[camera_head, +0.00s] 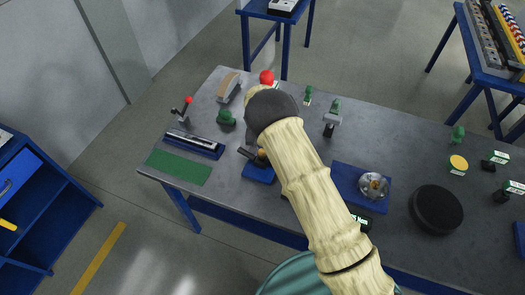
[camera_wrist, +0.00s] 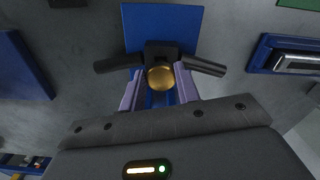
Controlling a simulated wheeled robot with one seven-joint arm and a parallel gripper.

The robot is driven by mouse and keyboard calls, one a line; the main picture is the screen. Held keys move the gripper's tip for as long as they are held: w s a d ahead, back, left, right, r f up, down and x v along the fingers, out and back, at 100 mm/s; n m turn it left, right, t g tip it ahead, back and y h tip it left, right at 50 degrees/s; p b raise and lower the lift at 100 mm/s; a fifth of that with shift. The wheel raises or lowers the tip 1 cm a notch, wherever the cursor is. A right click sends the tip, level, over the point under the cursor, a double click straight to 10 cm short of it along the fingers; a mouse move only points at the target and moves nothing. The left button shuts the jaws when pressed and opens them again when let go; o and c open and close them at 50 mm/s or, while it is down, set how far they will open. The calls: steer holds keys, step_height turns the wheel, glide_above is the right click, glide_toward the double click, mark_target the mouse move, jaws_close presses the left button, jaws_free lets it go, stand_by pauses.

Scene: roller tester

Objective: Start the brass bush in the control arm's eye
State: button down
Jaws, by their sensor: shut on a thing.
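In the wrist view, the brass bush (camera_wrist: 161,78) sits between the pale lilac fingers of my gripper (camera_wrist: 159,88), which is shut on it. The dark control arm (camera_wrist: 203,66) is just beyond the bush, with arms spreading left and right over a blue plate (camera_wrist: 135,20). The bush covers the eye, so I cannot tell whether it touches or has entered it. In the head view, my arm hides most of the gripper; a small brassy spot, seemingly the bush (camera_head: 262,153), shows beside the control arm (camera_head: 246,153) above its blue plate (camera_head: 257,175).
A blue tray with a metal part (camera_head: 194,144) and a green mat (camera_head: 178,166) lie left. A red-knobbed lever (camera_head: 187,102) and a green knob (camera_head: 226,117) stand behind. To the right are a blue plate (camera_head: 347,188) with a shiny round part and a black disc (camera_head: 436,208).

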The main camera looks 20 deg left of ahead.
steer(key=shift+f+b, duration=0.3)
steer(key=shift+b, duration=0.05)
stand_by(0.4)
steer(key=c, duration=0.9)
jaws_free()
steer(key=shift+c, duration=0.2)
steer(key=shift+r, duration=0.1)
step_height(320, 180, up, 4)
steer(key=p, duration=0.5)
